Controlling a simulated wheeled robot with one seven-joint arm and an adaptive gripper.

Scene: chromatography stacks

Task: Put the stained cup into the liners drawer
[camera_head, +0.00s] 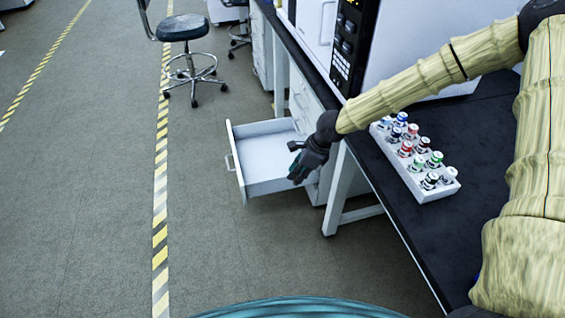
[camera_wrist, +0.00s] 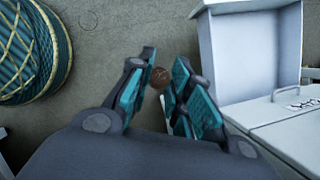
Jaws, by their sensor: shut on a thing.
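My gripper (camera_head: 300,174) hangs at the near right corner of the open white drawer (camera_head: 240,170) in the head view. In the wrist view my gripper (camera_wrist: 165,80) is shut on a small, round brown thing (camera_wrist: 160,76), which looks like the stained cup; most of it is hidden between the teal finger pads. In the head view the cup cannot be made out. The drawer also shows in the wrist view (camera_wrist: 240,55), to the right of the fingers, and looks empty. Its label is not readable. The fingers appear beside the drawer, with floor behind them.
A white rack (camera_head: 433,191) with several capped vials stands on the black bench (camera_head: 400,210) beside my arm. A bench leg (camera_head: 341,190) stands right of the drawer. A stool (camera_head: 183,30) is farther back. The floor (camera_head: 110,180) left of the drawer is clear.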

